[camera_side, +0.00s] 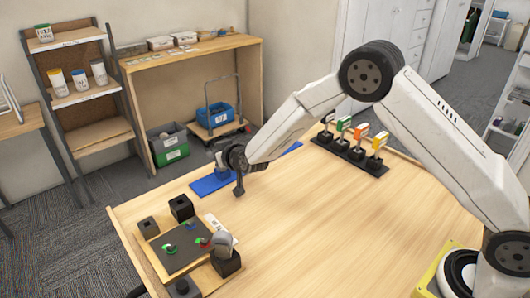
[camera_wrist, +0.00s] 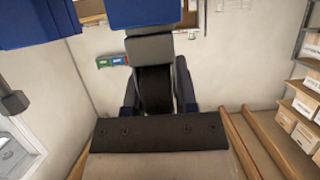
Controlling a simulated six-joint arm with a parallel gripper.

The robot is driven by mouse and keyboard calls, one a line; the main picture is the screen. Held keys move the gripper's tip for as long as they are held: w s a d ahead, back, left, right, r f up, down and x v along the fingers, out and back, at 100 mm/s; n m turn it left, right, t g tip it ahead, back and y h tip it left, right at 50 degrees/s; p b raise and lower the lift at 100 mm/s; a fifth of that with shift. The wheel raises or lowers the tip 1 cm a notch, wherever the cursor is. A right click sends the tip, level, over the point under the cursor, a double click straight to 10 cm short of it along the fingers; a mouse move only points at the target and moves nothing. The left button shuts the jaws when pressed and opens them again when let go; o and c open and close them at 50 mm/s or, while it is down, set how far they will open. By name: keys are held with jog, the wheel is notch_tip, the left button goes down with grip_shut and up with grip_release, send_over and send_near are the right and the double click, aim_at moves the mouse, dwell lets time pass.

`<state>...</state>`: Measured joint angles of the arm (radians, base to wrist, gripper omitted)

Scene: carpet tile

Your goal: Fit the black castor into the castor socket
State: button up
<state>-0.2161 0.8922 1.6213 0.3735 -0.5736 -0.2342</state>
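I cannot pick out the black castor for certain. Dark square blocks with open tops (camera_side: 181,207) stand around a dark board at the front left. A grey rounded piece (camera_side: 222,243) sits on another black block (camera_side: 226,263); which block is the castor socket is unclear.
The dark board (camera_side: 180,246) carries small red, green and blue parts. A black rack (camera_side: 352,153) with several coloured-top pieces stands at the table's back right. The middle of the wooden table (camera_side: 320,220) is clear.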

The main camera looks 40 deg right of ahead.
grip_shut()
jog(key=shift+r, duration=0.15)
jog(key=shift+r, duration=0.9)
jog(key=s+d+r, duration=0.2)
jog(key=s+r, duration=0.9)
jog(key=s, duration=0.3)
jog(key=shift+w, duration=0.1)
